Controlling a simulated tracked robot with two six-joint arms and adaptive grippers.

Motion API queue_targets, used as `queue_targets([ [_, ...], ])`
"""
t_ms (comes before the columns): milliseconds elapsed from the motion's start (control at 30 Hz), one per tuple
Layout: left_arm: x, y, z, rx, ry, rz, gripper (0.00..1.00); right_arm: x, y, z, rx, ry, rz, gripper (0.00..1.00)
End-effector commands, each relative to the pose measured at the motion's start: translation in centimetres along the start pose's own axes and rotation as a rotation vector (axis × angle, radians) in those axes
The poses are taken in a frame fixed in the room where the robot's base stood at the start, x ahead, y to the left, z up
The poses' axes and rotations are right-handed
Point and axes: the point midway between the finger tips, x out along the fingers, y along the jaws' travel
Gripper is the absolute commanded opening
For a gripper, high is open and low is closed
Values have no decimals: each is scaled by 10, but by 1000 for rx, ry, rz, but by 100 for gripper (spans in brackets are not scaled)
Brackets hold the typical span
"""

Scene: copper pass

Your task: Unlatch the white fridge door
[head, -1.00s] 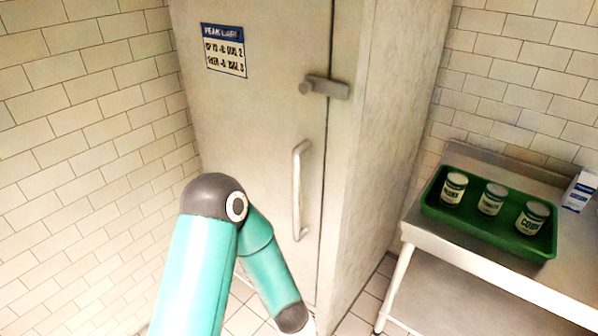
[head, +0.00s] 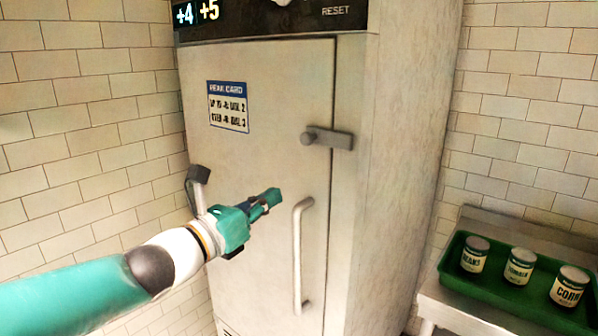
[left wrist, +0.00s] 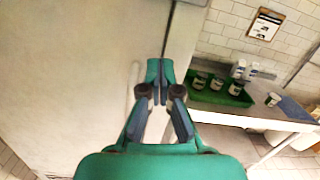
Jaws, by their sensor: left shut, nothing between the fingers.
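The white fridge door (head: 270,90) stands closed in the head view, with a vertical bar handle (head: 301,255) near its right edge. A grey latch (head: 330,137) with a round knob lies across the seam between door and frame, above the handle. My left gripper (head: 272,197) is shut and empty in front of the door, left of the handle's top and below the latch. In the left wrist view its fingers (left wrist: 160,88) are together, with the pale door (left wrist: 70,80) behind. The latch cannot be made out there. My right gripper is not in view.
A steel table (head: 440,300) stands right of the fridge. It bears a green tray (head: 500,292) with three cans, labelled beans, tomato and corn. A notice card (head: 228,107) is on the door. Tiled walls close in on both sides.

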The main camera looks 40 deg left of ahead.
Motion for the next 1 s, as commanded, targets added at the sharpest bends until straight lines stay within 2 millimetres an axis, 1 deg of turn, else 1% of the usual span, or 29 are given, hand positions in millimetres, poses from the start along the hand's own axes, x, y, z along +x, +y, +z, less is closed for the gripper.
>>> queue_targets([
  [33, -4, 1, 2, 8, -11, 6, 0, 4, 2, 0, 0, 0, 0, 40],
  [100, -6, 3, 2, 12, -15, 11, 0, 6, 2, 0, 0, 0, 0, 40],
  [433, -3, 2, 1, 11, -10, 9, 0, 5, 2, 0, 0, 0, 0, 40],
  [567, 1, 2, 1, 10, -9, 7, 0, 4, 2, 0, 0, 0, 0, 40],
  [667, 10, 2, 1, 10, -8, 7, 0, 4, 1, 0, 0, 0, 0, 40],
  [767, 24, 1, 0, 9, -7, 4, 0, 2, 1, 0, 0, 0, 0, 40],
  [1000, 73, 1, 1, 9, -7, 4, 0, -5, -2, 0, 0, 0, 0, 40],
])
